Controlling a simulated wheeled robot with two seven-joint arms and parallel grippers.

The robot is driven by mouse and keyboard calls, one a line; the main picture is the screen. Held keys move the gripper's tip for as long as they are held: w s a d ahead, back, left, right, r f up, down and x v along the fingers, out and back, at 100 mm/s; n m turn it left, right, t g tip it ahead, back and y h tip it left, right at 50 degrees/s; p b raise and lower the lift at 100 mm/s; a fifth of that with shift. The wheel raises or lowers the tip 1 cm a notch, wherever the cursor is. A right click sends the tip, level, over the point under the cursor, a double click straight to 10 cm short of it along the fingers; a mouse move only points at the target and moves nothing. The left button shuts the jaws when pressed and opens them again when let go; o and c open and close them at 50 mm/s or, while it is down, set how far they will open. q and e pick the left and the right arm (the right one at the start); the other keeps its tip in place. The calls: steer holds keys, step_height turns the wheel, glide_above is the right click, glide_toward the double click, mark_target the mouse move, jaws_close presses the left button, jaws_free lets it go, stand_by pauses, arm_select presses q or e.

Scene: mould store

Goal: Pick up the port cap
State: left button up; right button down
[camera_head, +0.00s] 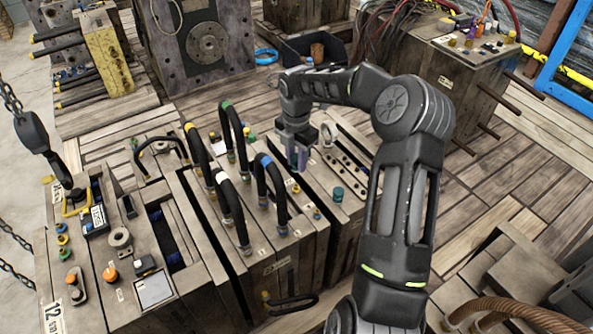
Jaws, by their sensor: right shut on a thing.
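My right gripper (297,165) points down over the top of the middle wooden-grained mould block, just right of the black looped hoses. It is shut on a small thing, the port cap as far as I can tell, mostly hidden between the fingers. My left gripper is not in view.
Black looped hoses (272,195) rise close to the left of my gripper. A hook (33,132) hangs on a chain at the left. A cable-covered block (460,75) stands at the back right. A dark bin (312,48) sits behind my arm.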

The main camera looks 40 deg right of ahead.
steer(key=shift+r, duration=0.5)
